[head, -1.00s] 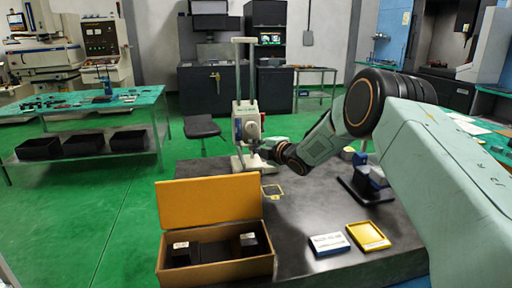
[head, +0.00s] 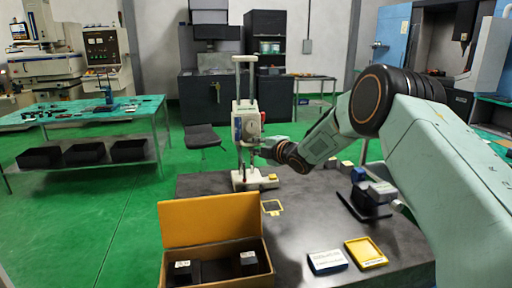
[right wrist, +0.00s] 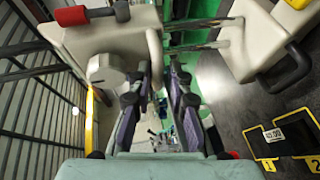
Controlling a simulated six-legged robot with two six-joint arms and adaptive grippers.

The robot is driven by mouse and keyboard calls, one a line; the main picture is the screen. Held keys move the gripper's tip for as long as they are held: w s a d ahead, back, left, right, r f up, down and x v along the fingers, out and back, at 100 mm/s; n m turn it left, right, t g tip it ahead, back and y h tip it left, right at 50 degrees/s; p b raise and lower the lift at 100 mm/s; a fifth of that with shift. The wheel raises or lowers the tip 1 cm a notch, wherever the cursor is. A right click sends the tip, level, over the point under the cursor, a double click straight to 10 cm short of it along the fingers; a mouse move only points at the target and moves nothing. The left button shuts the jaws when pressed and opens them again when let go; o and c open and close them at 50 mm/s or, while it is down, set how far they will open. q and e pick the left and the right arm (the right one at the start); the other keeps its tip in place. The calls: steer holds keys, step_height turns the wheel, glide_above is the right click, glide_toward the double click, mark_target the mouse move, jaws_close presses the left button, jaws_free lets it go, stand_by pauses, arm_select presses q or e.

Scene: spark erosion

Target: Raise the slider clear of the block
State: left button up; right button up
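The slider (head: 249,122) is a pale housing with a round dial, on the two upright columns of a white stand (head: 240,183). My right gripper (head: 264,151) is at the slider's lower right side. In the right wrist view the slider (right wrist: 105,45) lies at upper left, and the gripper's two fingers (right wrist: 158,88) straddle its pale edge; contact is partly hidden. A small yellowish block (head: 269,179) sits low at the stand's base. A stretch of bare column shows between slider and base. My left gripper is not in view.
On the dark table (head: 310,200) are an open orange-lidded box (head: 212,220), a white labelled box (head: 327,261), a yellow tray (head: 367,252) and a dark fixture (head: 365,205) at right. A yellow-outlined mark (head: 272,207) lies before the stand.

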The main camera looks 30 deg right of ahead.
steer(key=shift+o, duration=1.2)
steer(key=shift+s+r, duration=0.1)
steer(key=shift+s, duration=0.05)
steer(key=v, duration=1.1)
steer(key=shift+s, duration=0.4)
steer(key=shift+d, duration=0.1)
